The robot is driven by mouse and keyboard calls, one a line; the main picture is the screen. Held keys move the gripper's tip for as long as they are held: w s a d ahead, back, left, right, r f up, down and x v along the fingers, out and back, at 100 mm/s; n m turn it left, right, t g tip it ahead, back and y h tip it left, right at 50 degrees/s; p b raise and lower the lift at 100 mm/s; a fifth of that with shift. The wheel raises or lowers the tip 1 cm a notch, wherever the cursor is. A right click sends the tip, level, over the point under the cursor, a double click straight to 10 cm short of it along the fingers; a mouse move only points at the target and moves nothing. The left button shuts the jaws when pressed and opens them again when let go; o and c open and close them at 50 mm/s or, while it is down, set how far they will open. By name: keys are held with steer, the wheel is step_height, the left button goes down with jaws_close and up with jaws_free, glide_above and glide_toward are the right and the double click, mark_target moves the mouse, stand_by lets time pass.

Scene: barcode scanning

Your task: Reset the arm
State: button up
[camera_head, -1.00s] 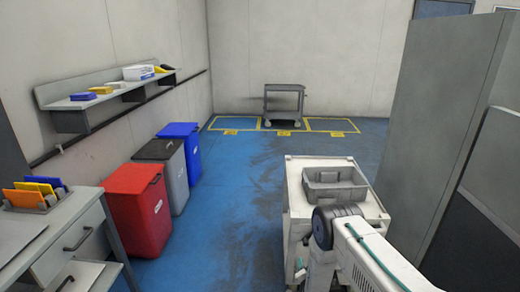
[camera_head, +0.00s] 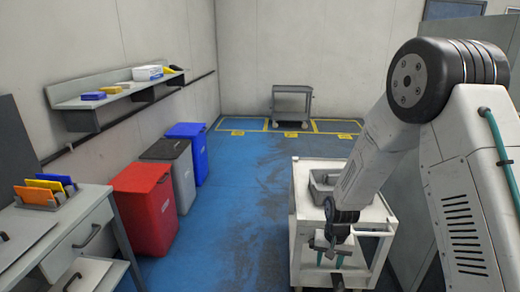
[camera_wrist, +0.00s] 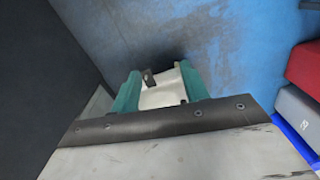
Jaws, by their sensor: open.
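My gripper (camera_head: 330,262) hangs pointing down in front of the white cart (camera_head: 302,225), with its two teal fingers apart. In the wrist view the fingers (camera_wrist: 160,88) are also apart, and nothing is clearly gripped. A pale piece shows between them; I cannot tell whether it is part of my gripper or something beyond. My arm is raised and bent at the right of the head view, its forearm sloping down to the gripper. It hides part of the grey bin (camera_head: 320,181) on the cart.
Red (camera_head: 147,207), grey (camera_head: 170,169) and blue (camera_head: 190,149) waste bins stand along the left wall. A desk (camera_head: 75,225) with coloured folders (camera_head: 45,188) is at lower left, below a wall shelf (camera_head: 107,105). A grey trolley (camera_head: 291,105) stands at the back. The blue floor between is clear.

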steer(key=s+d+r+n, duration=0.1)
steer(key=s+d+r, duration=0.1)
steer(key=s+r, duration=1.3)
steer(key=s+d+r+n+t, duration=0.1)
steer(key=s+d+r, duration=0.1)
steer(key=s+r, duration=1.4)
step_height(320, 180, up, 3)
steer(key=shift+d+r, duration=0.2)
steer(key=shift+d, duration=0.2)
steer(key=shift+c, duration=1)
steer(key=shift+a, duration=0.1)
